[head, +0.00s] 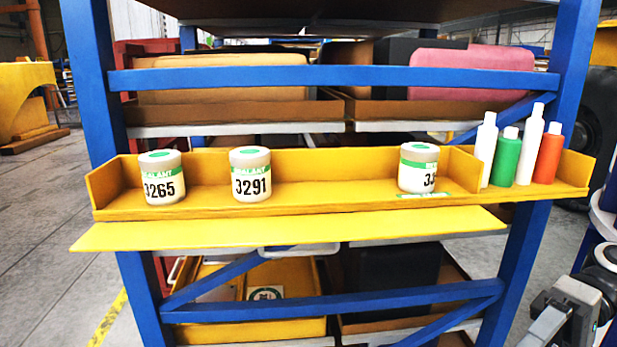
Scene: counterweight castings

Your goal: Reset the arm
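My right gripper (546,325) shows at the lower right corner, with its arm coming in from the right edge. It is partly cut off by the frame's bottom, and whether its fingers are open or shut is unclear. It is apart from the shelf and I see nothing clearly held. My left gripper is not in the head view. A yellow shelf tray (330,207) carries three sealant tubs: one marked 3265 (162,178), one marked 3291 (250,174), and a third (418,168) on the right whose number is partly turned away.
Several bottles, including a green one (505,157) and an orange one (548,154), stand in the tray's right compartment. A yellow ledge (290,232) juts out below. Blue rack posts (95,80) frame the shelf. Grey floor (45,220) is clear at left.

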